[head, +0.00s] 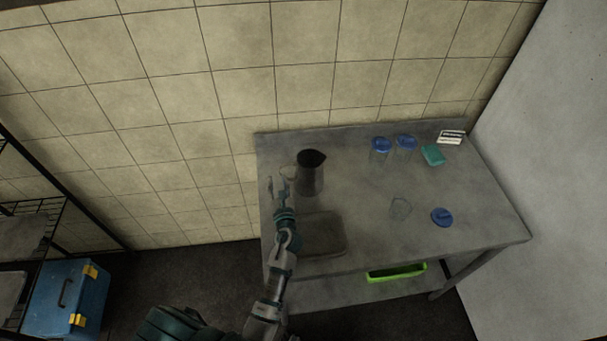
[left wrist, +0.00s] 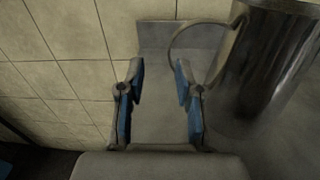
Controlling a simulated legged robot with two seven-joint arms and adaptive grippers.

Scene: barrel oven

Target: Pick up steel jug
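The steel jug (head: 310,176) stands upright on the left part of the metal table (head: 375,240). Its handle (head: 288,172) is on its left side. My left gripper (head: 276,187) is open, just left of and in front of the jug. In the left wrist view the jug (left wrist: 268,70) fills the upper right, with its handle (left wrist: 178,45) curving toward the space ahead of my open fingers (left wrist: 158,78). Nothing is between the fingers, and they look apart from the handle. My right gripper is not in view.
Blue-lidded jars (head: 380,150), a teal block (head: 433,155) and a small sign (head: 452,137) stand at the back right. A clear glass (head: 400,208) and a blue lid (head: 442,217) are nearer the front. A dark tray (head: 322,235) lies beside my left forearm. The tiled wall is behind.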

